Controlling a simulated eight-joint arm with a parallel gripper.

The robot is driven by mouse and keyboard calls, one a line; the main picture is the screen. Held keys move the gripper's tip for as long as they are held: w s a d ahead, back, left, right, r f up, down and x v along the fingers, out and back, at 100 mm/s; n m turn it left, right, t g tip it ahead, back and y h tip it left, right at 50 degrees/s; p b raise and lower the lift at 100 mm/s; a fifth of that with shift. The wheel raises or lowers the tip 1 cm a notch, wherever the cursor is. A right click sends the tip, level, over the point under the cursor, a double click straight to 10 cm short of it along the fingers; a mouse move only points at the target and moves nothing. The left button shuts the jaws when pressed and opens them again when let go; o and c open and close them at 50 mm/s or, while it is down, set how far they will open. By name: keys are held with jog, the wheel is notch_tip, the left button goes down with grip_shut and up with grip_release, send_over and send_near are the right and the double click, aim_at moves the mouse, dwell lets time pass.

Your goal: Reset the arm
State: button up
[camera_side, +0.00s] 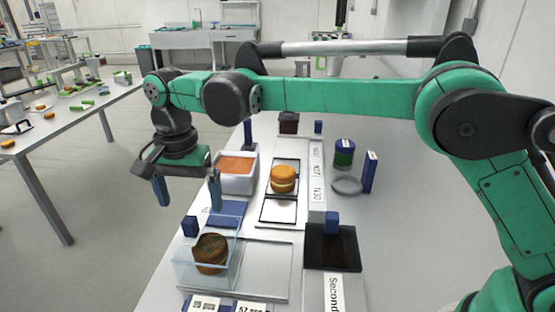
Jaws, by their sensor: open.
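My gripper (186,189) hangs at the left side of the white table, over its left edge. Its two blue fingers are wide apart and nothing is between them. The right finger shows in front of the white bin with orange filling (238,170). My green arm reaches across the upper part of the picture from the right.
On the table (400,235) are a filled round (284,179) on a tray, a brown round (210,252) in a clear box, a dark square plate (332,248), a green-and-blue can (344,153) and a grey ring (347,186). A side table (60,138) stands at left.

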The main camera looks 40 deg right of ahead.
jog(key=shift+r, duration=0.3)
jog(key=shift+d, duration=0.1)
jog(key=s+d+r+n+t, duration=0.2)
jog(key=d+r, duration=0.2)
jog(key=d, duration=0.3)
jog(key=s+d+f+n+t, duration=0.1)
jog(key=s+d+n, duration=0.1)
jog(key=s+d, duration=0.2)
jog(key=s+d+f+n+t, duration=0.1)
jog(key=s+d+n+t, duration=0.1)
jog(key=s+d, duration=0.1)
jog(key=s+d+f+n+t, duration=0.2)
jog(key=s+d+n, duration=0.1)
jog(key=s+d, duration=0.1)
jog(key=shift+s+d, duration=0.35)
jog(key=shift+d, duration=0.4)
